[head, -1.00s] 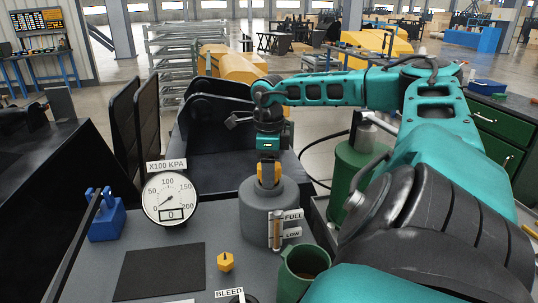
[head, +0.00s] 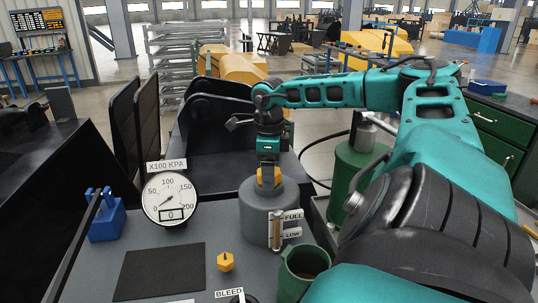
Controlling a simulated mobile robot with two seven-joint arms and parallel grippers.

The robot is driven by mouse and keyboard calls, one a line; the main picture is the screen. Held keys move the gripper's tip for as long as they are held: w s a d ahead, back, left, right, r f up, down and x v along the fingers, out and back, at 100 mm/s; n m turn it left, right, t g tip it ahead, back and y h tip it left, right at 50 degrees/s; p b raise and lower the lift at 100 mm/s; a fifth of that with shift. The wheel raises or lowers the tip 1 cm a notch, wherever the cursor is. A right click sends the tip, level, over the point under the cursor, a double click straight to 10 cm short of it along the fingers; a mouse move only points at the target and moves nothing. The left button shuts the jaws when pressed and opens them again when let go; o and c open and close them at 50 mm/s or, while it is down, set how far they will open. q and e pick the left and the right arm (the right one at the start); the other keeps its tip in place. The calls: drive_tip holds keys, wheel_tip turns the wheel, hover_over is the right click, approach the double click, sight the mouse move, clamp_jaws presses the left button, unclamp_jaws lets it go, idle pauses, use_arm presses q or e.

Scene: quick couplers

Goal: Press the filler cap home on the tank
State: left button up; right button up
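The tank (head: 258,212) is a grey cylinder with a raised neck, standing on the bench in the middle of the head view. The yellow filler cap (head: 278,178) is upright at the top of the neck. My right gripper (head: 268,177) points straight down from above, with its fingers at the cap; it appears shut on it. A near finger hides the cap's middle, and the far finger is hidden. I cannot tell whether the cap is fully seated. My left gripper is out of view.
A smaller yellow knob (head: 225,262), a green cup (head: 304,272) and a FULL/LOW sight gauge (head: 276,229) are in front. A dark mat (head: 160,272) lies front left.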

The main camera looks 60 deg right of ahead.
drive_tip(key=shift+o, duration=0.9)
drive_tip(key=shift+s+a+f, duration=0.1)
drive_tip(key=shift+a+f, duration=0.1)
drive_tip(key=shift+f, duration=0.1)
drive_tip(key=shift+r, duration=0.1)
wheel_tip(320, 180, up, 13)
drive_tip(key=p, duration=0.1)
drive_tip(key=shift+d+r+p, duration=0.15)
drive_tip(key=shift+p, duration=0.25)
